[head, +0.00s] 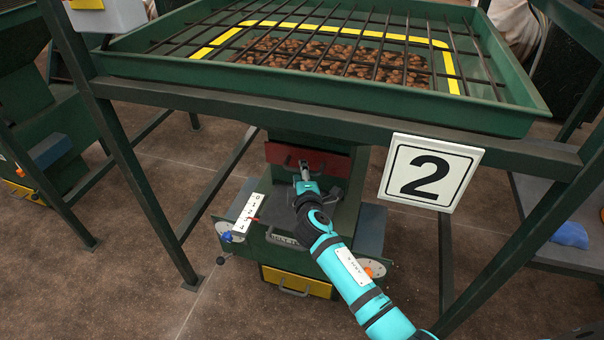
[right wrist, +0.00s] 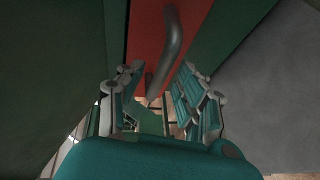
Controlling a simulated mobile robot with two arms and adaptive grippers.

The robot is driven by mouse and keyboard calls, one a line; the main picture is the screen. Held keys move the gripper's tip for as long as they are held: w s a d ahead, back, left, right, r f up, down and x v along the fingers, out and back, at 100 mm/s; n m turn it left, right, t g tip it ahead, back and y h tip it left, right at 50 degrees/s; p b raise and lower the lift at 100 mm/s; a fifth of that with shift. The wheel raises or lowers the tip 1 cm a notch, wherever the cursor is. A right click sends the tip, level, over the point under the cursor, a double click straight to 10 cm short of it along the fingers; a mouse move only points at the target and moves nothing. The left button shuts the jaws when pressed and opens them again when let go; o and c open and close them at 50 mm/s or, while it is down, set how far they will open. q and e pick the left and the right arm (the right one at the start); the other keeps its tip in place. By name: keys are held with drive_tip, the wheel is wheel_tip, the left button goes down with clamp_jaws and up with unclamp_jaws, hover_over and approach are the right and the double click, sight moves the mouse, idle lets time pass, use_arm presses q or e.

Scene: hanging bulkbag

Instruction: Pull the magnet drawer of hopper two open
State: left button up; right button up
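The hopper two sign (head: 431,172) hangs on the green frame. Below the hopper is a red drawer front (head: 330,163), which also fills the top middle of the right wrist view (right wrist: 146,35). A grey bar handle (right wrist: 170,50) stands out from it. My right gripper (head: 303,168) is at the red front, and in the right wrist view its two fingers (right wrist: 160,90) are apart, with the lower part of the handle between them. I cannot tell whether either finger touches the handle. My left gripper is not in view.
A green grated hopper tray (head: 520,112) overhangs the drawer, with frame legs (head: 150,190) on both sides. Below my arm are an open green trough, a white numbered scale (head: 246,217) and a yellow drawer (head: 290,281) with a handle. Brown floor is clear at lower left.

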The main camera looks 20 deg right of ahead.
drive_tip(key=shift+w+d+f, duration=0.1)
drive_tip(key=shift+w, duration=0.55)
clamp_jaws()
